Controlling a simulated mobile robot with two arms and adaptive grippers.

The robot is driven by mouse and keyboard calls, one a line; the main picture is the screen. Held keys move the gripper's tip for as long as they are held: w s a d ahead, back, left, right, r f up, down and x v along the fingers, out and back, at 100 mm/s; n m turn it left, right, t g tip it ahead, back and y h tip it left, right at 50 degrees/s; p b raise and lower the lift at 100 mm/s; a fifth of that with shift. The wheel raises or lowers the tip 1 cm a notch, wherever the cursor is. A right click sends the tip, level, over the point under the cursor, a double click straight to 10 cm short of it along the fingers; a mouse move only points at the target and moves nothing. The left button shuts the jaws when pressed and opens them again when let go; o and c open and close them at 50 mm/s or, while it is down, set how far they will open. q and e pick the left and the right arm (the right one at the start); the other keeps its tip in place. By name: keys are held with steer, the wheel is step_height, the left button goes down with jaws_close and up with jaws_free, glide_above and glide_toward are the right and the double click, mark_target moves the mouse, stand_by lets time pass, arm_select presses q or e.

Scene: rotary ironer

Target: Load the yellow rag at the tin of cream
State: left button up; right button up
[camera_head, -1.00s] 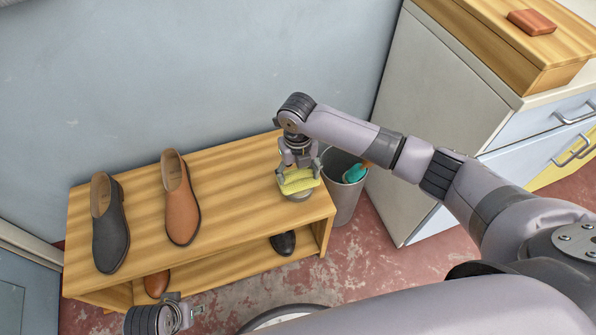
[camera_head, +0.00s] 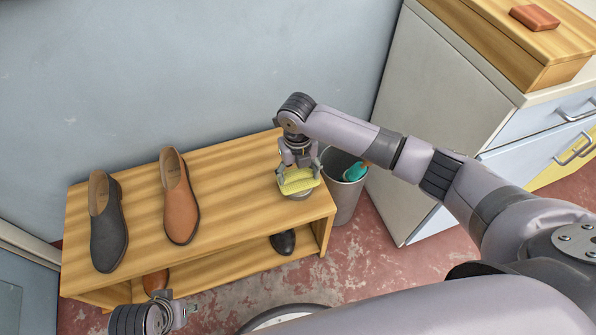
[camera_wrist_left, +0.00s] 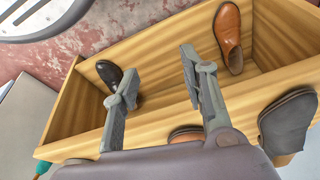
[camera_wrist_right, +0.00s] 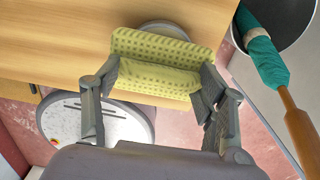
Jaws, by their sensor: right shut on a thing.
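The yellow rag (camera_head: 299,181) is held in my right gripper (camera_head: 299,167), above the right end of the shoe bench. In the right wrist view the folded, dotted rag (camera_wrist_right: 157,60) spans between the two fingers of the right gripper (camera_wrist_right: 155,95). A round grey tin (camera_head: 301,196) sits on the bench top just under the rag. Its rim (camera_wrist_right: 165,28) shows behind the rag in the right wrist view. The rag hides most of the tin, so its contents and any contact cannot be told. My left gripper (camera_wrist_left: 160,95) is open and empty in front of the bench.
The wooden bench (camera_head: 235,170) carries a black shoe (camera_head: 108,225) and a brown shoe (camera_head: 179,200); more shoes stand on its lower shelf. A grey bin (camera_head: 345,195) holding a teal-wrapped handle (camera_head: 355,172) stands right of the bench. The bench middle is clear.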

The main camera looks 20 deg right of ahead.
arm_select(q)
steer(key=shift+r, duration=0.2)
stand_by(0.4)
steer(key=shift+r, duration=0.25)
steer(key=shift+s, duration=0.1)
steer(key=shift+r, duration=0.1)
steer(key=shift+r, duration=0.25)
steer(key=shift+f, duration=0.45)
stand_by(0.7)
stand_by(0.6)
steer(key=shift+f, duration=0.35)
